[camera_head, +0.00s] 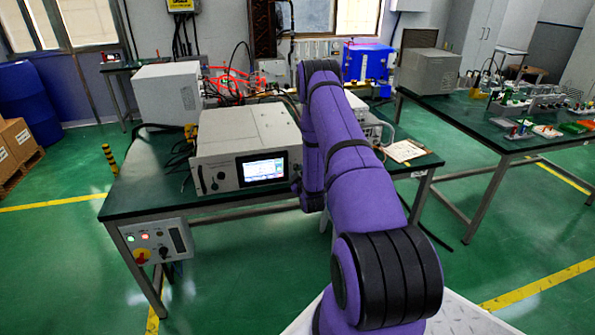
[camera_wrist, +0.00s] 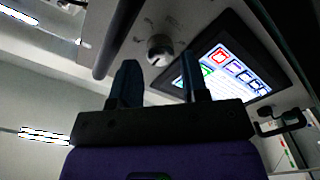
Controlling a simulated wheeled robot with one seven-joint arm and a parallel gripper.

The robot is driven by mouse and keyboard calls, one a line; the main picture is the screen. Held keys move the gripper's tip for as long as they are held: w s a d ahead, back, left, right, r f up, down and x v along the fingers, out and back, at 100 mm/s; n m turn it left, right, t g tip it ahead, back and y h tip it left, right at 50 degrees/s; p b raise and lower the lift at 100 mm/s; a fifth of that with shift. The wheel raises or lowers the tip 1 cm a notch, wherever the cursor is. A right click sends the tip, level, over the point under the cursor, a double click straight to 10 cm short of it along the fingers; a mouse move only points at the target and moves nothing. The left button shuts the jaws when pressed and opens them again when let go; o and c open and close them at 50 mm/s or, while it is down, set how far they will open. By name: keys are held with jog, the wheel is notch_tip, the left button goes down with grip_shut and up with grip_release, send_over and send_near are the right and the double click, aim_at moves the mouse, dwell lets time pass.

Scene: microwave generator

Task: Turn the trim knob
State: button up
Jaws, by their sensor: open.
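A small round metallic knob (camera_wrist: 160,49) with a dark pointer mark sits on the generator's front panel, beside the lit screen (camera_wrist: 225,68). In the wrist view my gripper (camera_wrist: 161,72) has its two dark fingers apart, and the knob appears in the gap just past the fingertips. I see no clear contact with it. In the head view the generator (camera_head: 245,135) stands on the green-topped bench, with small controls left of its screen (camera_head: 262,168). My gripper is hidden behind my purple arm there.
A dark bar handle (camera_wrist: 117,40) runs close to the left finger, and another black handle (camera_wrist: 279,122) is right of the screen. A clipboard (camera_head: 404,151) lies on the bench at right. A control box (camera_head: 157,243) hangs at the bench's front left.

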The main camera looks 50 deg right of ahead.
jog(key=shift+x, duration=1.2)
jog(key=c, duration=0.6)
jog(key=shift+c, duration=0.2)
jog(key=m, duration=0.5)
jog(key=shift+m, duration=0.4)
jog(key=m, duration=0.5)
jog(key=shift+m, duration=0.4)
